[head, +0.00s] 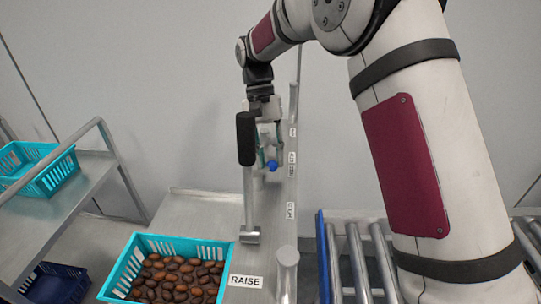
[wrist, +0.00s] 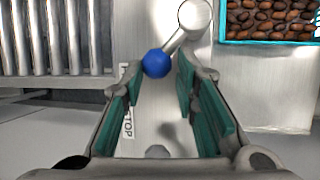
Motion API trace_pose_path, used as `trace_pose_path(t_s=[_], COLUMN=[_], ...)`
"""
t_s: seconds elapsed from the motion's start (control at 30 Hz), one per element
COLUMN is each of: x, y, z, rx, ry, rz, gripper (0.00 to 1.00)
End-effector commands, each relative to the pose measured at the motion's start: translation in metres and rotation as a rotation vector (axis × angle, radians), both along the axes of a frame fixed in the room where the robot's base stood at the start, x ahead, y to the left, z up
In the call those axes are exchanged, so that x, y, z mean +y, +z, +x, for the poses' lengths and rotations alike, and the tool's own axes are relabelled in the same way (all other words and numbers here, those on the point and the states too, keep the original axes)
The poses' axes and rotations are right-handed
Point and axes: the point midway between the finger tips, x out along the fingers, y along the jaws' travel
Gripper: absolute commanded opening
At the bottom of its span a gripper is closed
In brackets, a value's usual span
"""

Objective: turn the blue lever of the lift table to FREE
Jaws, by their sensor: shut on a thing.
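The blue lever ends in a round blue knob (head: 273,166) on a metal arm, low on the lift table's grey panel (head: 284,225). In the wrist view the knob (wrist: 156,63) sits between my fingertips, nearer the left finger, and the metal arm runs up and right to a round hub. My gripper (head: 268,152) reaches down from above and is shut on the knob. A label reading STOP (wrist: 128,124) shows beside the left finger. Small labels on the panel's edge are too small to read in the head view, so I cannot tell which one the lever points to.
A pump handle with a black grip (head: 246,138) stands upright just left of my gripper. A RAISE label (head: 245,281) is at the front. A turquoise crate of dates (head: 125,268) lies left, a roller conveyor (head: 359,262) right, and a shelf cart with a turquoise basket (head: 70,165) far left.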

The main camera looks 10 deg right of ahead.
Motion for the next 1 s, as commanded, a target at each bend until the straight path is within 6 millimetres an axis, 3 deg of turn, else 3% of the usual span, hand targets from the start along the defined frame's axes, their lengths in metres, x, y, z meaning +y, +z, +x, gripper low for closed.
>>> trace_pose_path(t_s=[0.03,0.1,0.13,0.53,1.0], x=[0.008,0.007,0.007,0.004,0.014], y=[0.000,0.000,0.000,0.007,0.080], z=[0.000,0.000,0.000,0.004,0.038], rx=[-0.006,-0.006,-0.006,-0.005,-0.007], ry=[0.005,0.004,0.005,0.001,0.002], rz=[0.014,0.014,0.013,0.007,0.009], gripper=[0.34,0.50,0.52,0.52,0.52])
